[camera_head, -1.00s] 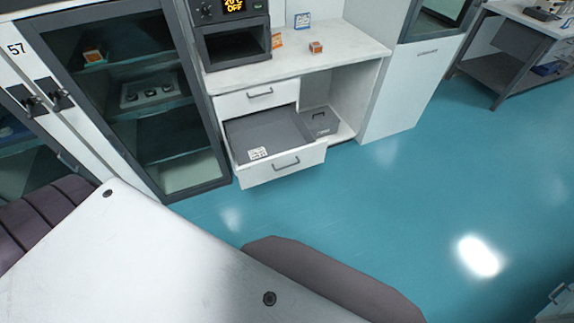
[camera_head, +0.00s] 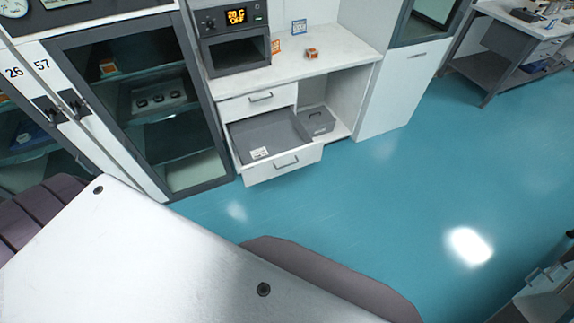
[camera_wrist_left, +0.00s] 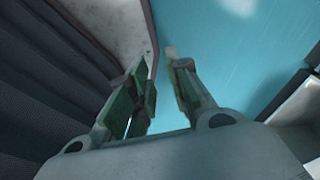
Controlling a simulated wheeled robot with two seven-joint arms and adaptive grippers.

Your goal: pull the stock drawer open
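The stock drawer (camera_head: 283,169) is the lower drawer of the white cabinet, below a shut upper drawer (camera_head: 258,102). It stands pulled out, and its grey inside shows, with a small white label near the front. Its front has a grey bar handle (camera_head: 286,161), and nothing touches it. My left gripper shows only in the left wrist view (camera_wrist_left: 158,57), open and empty, its fingers apart above the blue floor. It is not seen in the head view. My right gripper is not in view.
A grey lidded box (camera_head: 316,121) sits in the open bay right of the drawer. A glass-door cabinet (camera_head: 215,130) stands to the left. An oven-like device (camera_head: 236,52) and a small orange box (camera_head: 311,53) are on the counter. Blue floor (camera_head: 390,210) is clear ahead and right.

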